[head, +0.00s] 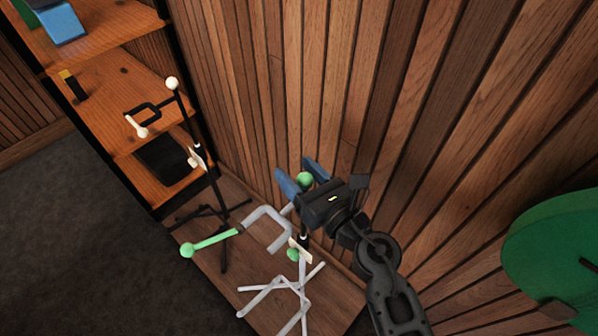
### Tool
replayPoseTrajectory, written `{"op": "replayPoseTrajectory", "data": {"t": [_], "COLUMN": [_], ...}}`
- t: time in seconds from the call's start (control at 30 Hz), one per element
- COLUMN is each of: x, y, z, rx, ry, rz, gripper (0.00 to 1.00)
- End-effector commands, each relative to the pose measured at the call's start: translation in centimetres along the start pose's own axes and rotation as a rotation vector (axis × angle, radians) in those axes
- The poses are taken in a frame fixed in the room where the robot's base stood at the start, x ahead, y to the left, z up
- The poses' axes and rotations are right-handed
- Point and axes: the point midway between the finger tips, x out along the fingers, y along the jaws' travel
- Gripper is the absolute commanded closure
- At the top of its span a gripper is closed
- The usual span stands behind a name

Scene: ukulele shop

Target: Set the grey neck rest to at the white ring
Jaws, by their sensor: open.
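The grey neck rest (265,213) is a U-shaped yoke at the top of a pale grey floor stand. A green arm (215,241) runs from it to a green ball (187,250) at lower left. Another green ball (305,179) shows at my gripper's fingers. My gripper (301,175) is open, its two blue fingers spread around or just above that ball; contact cannot be told. The stand's post is partly hidden by the yoke and my gripper. A small white band (303,237), perhaps the white ring, shows near a dark part of the post.
A black stand (205,160) with white ball tips is at left, beside wooden shelves (110,80). The grey stand's legs (280,290) spread on a wooden platform (235,290). A slatted wall (420,100) is close behind my gripper. A green round object (555,245) is at right.

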Motion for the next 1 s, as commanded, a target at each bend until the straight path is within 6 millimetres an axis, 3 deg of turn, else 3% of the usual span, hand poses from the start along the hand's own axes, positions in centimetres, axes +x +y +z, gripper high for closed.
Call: {"op": "replayPoseTrajectory", "data": {"t": [0.23, 0.63, 1.0], "x": [-1.2, -7.1, -7.8], "y": [0.0, 0.0, 0.0], "z": [-0.1, -0.1, 0.0], "rx": [0.001, 0.001, 0.0], "ry": [0.001, 0.0, 0.0], "rz": [-0.001, -0.001, 0.0], "gripper": [0.4, 0.4, 0.4]}}
